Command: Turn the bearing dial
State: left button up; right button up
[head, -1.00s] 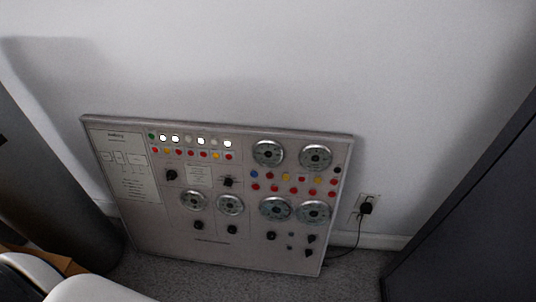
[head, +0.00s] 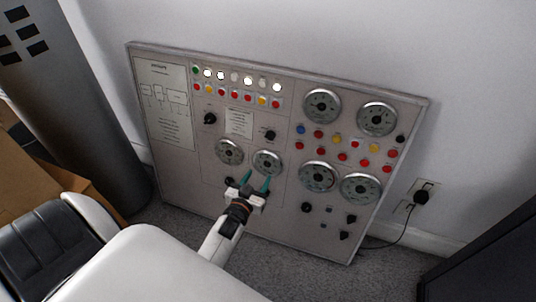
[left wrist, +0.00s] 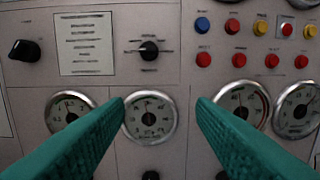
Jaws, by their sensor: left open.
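The grey control panel (head: 280,83) leans against the wall with several round gauges and black knobs. I cannot read which one is the bearing dial. My left gripper (head: 258,175) is open and empty in front of the panel's lower middle, just below a round gauge (head: 267,161). In the left wrist view, the two teal fingers (left wrist: 160,110) stand apart on either side of a gauge (left wrist: 149,122). A black knob (left wrist: 149,50) with a ringed scale sits above that gauge. Another knob (left wrist: 25,50) is at the upper left. My right gripper is not in view.
Coloured buttons (head: 332,139) and larger gauges (head: 317,176) fill the panel's right side. A dark cylinder (head: 85,95) stands left of the panel, near a cardboard box (head: 40,170). A plug and cord (head: 421,197) are at the right wall socket. A dark cabinet (head: 485,255) stands lower right.

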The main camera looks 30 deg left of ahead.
aim_at(269, 138)
pick_arm(q)
jog(key=shift+t+y, duration=0.5)
jog(key=shift+t, duration=0.2)
jog(key=w+a+r+b, duration=0.1)
jog(key=w, duration=0.2)
jog(key=w+a+r, duration=0.1)
jog(key=w+a, duration=0.1)
jog(key=w, duration=0.2)
jog(key=w+a+r+b, duration=0.1)
jog(key=w, duration=0.3)
jog(key=shift+w+a+r+b, duration=0.1)
jog(key=shift+a+r+b, duration=0.05)
jog(key=shift+r+b, duration=0.2)
jog(key=shift+w+a+r, duration=0.1)
jog(key=shift+w+a, duration=0.05)
jog(key=shift+w, duration=0.5)
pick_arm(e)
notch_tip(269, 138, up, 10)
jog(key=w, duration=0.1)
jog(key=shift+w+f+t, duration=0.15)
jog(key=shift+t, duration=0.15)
pick_arm(q)
jog(key=shift+c, duration=0.5)
jog(key=c, duration=0.9)
